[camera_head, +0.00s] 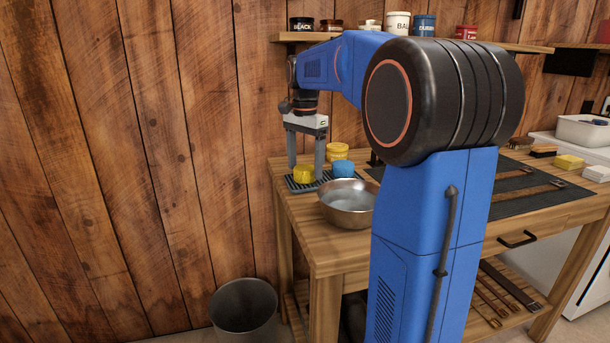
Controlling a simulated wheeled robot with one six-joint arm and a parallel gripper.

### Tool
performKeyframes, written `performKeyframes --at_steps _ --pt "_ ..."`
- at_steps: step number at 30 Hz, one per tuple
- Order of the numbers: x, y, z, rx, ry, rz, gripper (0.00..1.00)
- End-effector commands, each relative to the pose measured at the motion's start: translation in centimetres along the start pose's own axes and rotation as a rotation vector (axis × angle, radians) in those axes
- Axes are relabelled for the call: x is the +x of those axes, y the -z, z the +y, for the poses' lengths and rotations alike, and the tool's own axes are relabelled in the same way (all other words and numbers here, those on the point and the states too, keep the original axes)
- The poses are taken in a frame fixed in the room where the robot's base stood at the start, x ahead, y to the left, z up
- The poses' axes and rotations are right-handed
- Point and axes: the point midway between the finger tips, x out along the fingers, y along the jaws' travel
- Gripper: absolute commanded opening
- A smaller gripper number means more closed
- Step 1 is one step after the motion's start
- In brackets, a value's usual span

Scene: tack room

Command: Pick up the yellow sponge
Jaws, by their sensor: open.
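The yellow sponge (303,174), a small round-looking piece, lies on a dark slatted rack (297,187) at the left end of the wooden table. My gripper (306,170) points straight down over it, with its two grey fingers apart. One finger is at the sponge's left and the other at its right. The right finger hides part of the sponge's right side. I cannot tell whether either finger touches it.
A blue sponge (343,168) sits just right of the gripper, with a yellow tub (337,152) behind. A metal bowl (347,205) stands in front. A yellow block (569,162) lies far right. A shelf (305,37) with tins is above; a bin (244,306) stands on the floor.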

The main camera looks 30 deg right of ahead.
Motion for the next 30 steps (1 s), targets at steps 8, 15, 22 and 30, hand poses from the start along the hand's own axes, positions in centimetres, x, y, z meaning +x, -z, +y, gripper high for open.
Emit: performKeyframes --at_steps 8,15,22,30 --pt "0.3 0.0 0.0 0.0 0.0 0.0 0.74" --pt "0.3 0.0 0.0 0.0 0.0 0.0 0.31" --pt "0.3 0.0 0.0 0.0 0.0 0.0 0.31" --pt "-1.4 0.0 -0.1 0.0 0.002 0.001 0.31"
